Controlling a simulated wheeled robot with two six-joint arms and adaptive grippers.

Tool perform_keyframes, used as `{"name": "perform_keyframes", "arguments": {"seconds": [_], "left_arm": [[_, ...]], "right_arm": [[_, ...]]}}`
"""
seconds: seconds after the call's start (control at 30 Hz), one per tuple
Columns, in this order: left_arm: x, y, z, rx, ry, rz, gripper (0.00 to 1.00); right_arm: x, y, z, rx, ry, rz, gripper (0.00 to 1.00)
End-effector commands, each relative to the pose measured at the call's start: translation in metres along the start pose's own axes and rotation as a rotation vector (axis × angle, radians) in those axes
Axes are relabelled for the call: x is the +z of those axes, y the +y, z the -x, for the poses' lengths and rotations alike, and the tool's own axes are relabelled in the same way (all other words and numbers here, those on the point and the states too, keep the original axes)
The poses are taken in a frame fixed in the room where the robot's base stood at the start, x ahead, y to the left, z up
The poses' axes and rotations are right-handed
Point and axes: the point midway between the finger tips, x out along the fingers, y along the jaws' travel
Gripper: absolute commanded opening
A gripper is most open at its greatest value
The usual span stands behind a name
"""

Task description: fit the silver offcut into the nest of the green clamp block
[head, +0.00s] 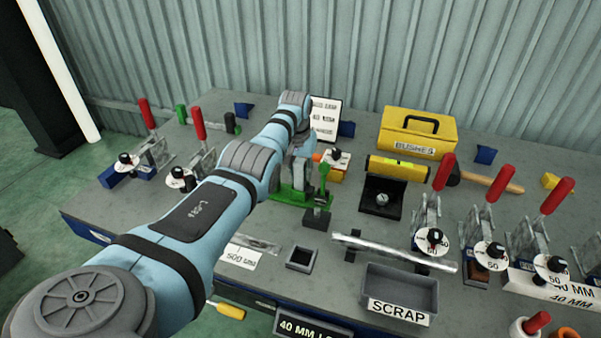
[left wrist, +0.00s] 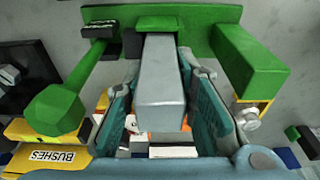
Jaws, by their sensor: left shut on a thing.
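The silver offcut (left wrist: 160,72) is a plain grey bar between the two teal fingers of my left gripper (left wrist: 159,88), which is shut on it. The green clamp block (left wrist: 228,18) lies across the top of the left wrist view, and the offcut's far end meets or overlaps it. I cannot tell whether that end is inside the nest. In the head view my left gripper (head: 297,166) is just above the green clamp block (head: 290,196), and my arm hides much of it. The offcut is not clearly visible there. My right gripper is not in view.
A green-handled clamp lever (head: 322,178) rises right of the gripper. A black fixture (head: 381,196), a yellow BUSHES box (head: 418,132) and a yellow level (head: 398,168) stand further right. A scrap tray (head: 400,286) and a long silver bar (head: 392,251) lie in front. Red-handled clamps flank both sides.

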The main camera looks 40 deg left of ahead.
Motion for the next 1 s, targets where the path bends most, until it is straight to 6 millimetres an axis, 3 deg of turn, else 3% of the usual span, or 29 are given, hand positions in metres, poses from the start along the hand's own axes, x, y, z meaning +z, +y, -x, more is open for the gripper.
{"name": "perform_keyframes", "arguments": {"seconds": [0.1, 0.13, 0.27, 0.63, 0.8, 1.0], "left_arm": [[0.0, 0.0, -0.003, 0.0, 0.001, 0.0, 0.0], [0.0, 0.0, -0.003, 0.0, 0.0, 0.0, 0.26], [0.0, 0.0, -0.002, 0.0, 0.0, 0.0, 0.45], [-0.001, 0.0, 0.005, 0.0, 0.0, 0.0, 0.45], [-0.002, -0.001, 0.036, -0.002, 0.003, 0.0, 0.45], [-0.002, 0.0, 0.082, 0.0, 0.005, 0.0, 0.45]], "right_arm": [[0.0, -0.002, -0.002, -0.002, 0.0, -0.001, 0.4], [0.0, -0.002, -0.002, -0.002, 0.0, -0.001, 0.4], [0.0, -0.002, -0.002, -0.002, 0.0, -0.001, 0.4], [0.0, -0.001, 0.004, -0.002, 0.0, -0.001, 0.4], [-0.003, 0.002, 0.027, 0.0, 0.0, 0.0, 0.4], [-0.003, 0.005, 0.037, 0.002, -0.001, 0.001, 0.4]]}}
